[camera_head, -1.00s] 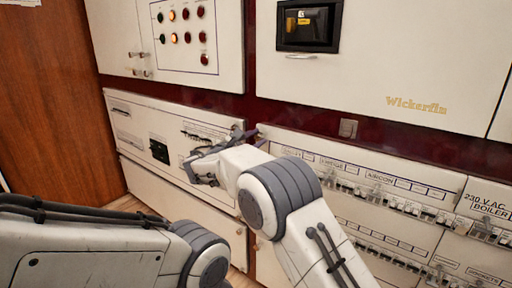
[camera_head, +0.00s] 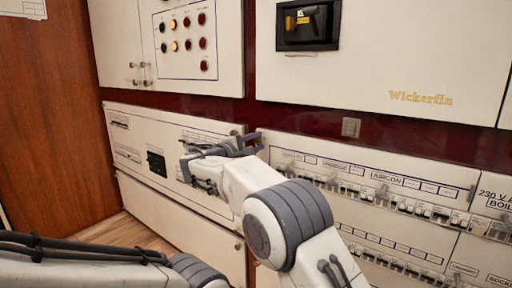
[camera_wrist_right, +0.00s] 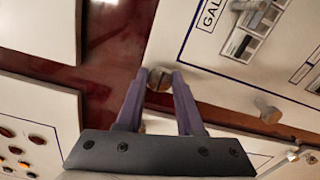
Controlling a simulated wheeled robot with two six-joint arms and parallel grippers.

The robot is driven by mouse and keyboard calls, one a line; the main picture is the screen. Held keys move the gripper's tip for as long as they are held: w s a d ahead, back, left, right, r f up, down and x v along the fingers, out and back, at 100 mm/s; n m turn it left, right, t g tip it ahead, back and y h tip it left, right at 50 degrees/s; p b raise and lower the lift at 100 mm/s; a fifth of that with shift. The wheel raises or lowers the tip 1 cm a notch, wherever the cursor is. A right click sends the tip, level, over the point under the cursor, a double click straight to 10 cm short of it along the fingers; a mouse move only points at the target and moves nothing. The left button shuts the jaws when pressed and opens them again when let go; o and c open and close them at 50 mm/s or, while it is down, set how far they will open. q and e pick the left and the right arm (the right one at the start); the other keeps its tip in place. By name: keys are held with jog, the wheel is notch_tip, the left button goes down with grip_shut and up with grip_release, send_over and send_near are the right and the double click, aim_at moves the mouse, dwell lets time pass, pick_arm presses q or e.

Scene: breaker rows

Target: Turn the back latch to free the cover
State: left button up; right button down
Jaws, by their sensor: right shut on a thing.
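In the head view my right gripper (camera_head: 249,143) reaches to the gap between the lower left panel and the breaker panel, and hides the latch there. I cannot tell which panel is the cover. My left arm shows at the lower left of the head view, but its gripper is outside the picture.
A second round knob (camera_wrist_right: 268,110) stands out to the right in the wrist view. The breaker panel (camera_head: 400,235) carries rows of small switches. Above are a panel of lamps (camera_head: 187,40) and a white panel with a dark window (camera_head: 308,25). A wooden wall (camera_head: 45,130) is at left.

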jog(key=shift+a, duration=0.1)
dwell(0.3)
jog(key=c, duration=0.5)
grip_release()
jog(key=shift+c, duration=0.2)
jog(key=b+v, duration=0.3)
jog(key=v, duration=0.7)
jog(key=shift+s, duration=0.2)
jog(key=shift+a, duration=0.1)
